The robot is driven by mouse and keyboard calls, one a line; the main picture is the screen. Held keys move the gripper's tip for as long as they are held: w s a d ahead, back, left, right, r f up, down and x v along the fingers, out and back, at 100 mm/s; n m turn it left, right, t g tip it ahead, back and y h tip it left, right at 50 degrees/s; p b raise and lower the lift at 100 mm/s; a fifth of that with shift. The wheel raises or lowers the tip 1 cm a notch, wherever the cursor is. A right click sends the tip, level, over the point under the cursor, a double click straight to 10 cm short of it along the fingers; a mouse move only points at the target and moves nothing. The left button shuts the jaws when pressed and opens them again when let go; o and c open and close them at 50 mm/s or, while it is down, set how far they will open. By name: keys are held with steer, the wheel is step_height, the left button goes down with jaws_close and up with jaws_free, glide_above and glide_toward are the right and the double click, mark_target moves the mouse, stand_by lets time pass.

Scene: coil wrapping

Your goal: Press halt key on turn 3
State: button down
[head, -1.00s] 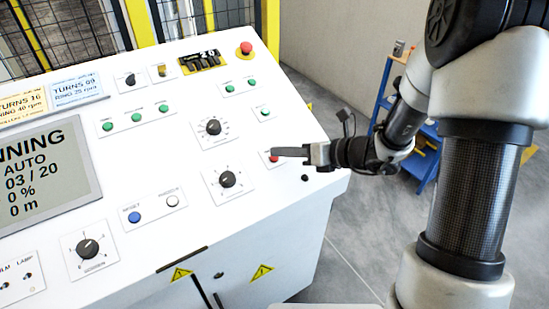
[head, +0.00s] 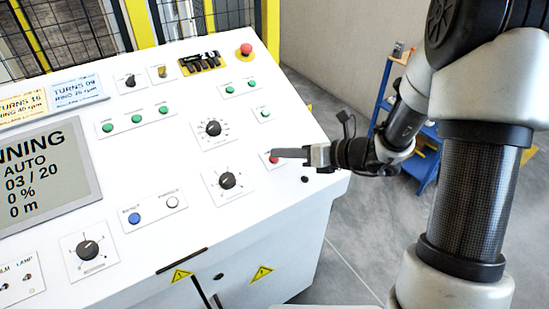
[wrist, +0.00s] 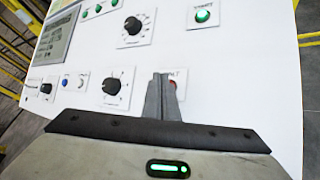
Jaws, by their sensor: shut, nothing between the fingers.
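A red halt key (head: 273,159) sits on a small white plate near the right edge of the white control panel (head: 255,200). My gripper (head: 276,152) is shut and empty, its fingertips over or just beside the red key; I cannot tell whether they touch it. In the wrist view the shut fingers (wrist: 158,82) partly hide the red key (wrist: 173,85) and its label, of which only the last letters show. The display (head: 40,180) at the left reads "NNING", "AUTO", "03 / 20", "0 %" and "0 m".
A black knob (head: 227,180) is left of the halt key, with another knob (head: 213,128) above. A green button (head: 265,113) lies farther up. A red mushroom button (head: 246,49) stands at the panel's far corner. A blue rack (head: 425,165) stands beyond the panel's right.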

stand_by(0.7)
steer(key=shift+w+f+b, duration=0.15)
steer(key=shift+f+b, duration=0.15)
steer(key=shift+f, duration=0.1)
steer(key=shift+w+a+f+b, duration=0.15)
steer(key=shift+f+b, duration=0.15)
steer(key=shift+f, duration=0.1)
stand_by(0.5)
steer(key=shift+r, duration=0.1)
steer(key=shift+s+r+p, duration=0.35)
steer(key=shift+r+p, duration=0.25)
steer(key=shift+r, duration=0.05)
steer(key=r+p, duration=0.1)
steer(key=s+d+r+p, duration=0.1)
steer(key=r, duration=0.1)
steer(key=r+p, duration=0.1)
steer(key=p, duration=0.1)
steer(key=shift+s+d+r, duration=0.25)
steer(key=shift+s+r, duration=0.05)
stand_by(0.8)
